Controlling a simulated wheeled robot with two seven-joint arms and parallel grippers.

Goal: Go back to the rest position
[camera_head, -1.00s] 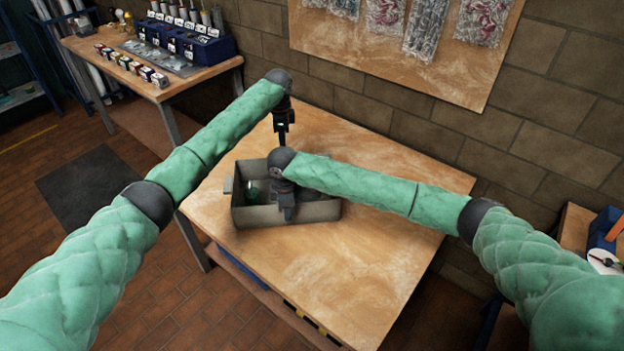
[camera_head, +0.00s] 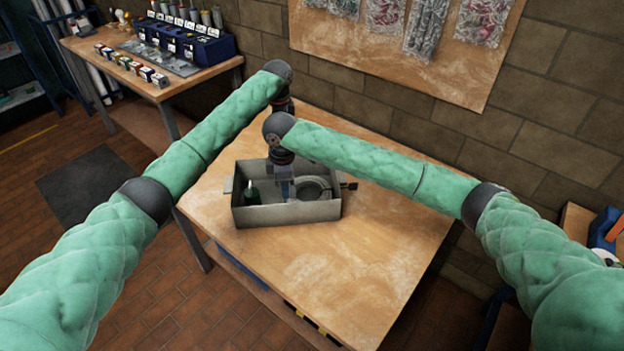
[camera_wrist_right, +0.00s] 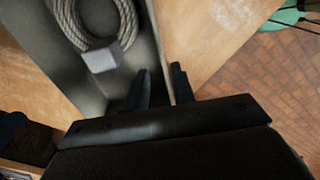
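My right gripper (camera_head: 287,191) points down over the grey open-topped bin (camera_head: 285,214) on the wooden table. In the right wrist view my right gripper (camera_wrist_right: 161,84) shows two dark fingers apart, with the bin wall (camera_wrist_right: 160,45) showing between them and nothing clearly held. My left arm reaches over the table's far side; its gripper is hidden behind my right wrist. In the bin lie a coiled grey cable (camera_head: 312,188) with a pale block, also in the wrist view (camera_wrist_right: 72,25), and a green item (camera_head: 252,195) at the left.
The wooden table (camera_head: 380,260) is clear in front and to the right of the bin. A brick wall with a board (camera_head: 400,60) of bagged parts stands behind. A side bench (camera_head: 200,75) with blue holders is at the back left, and another bench (camera_head: 577,225) at the right.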

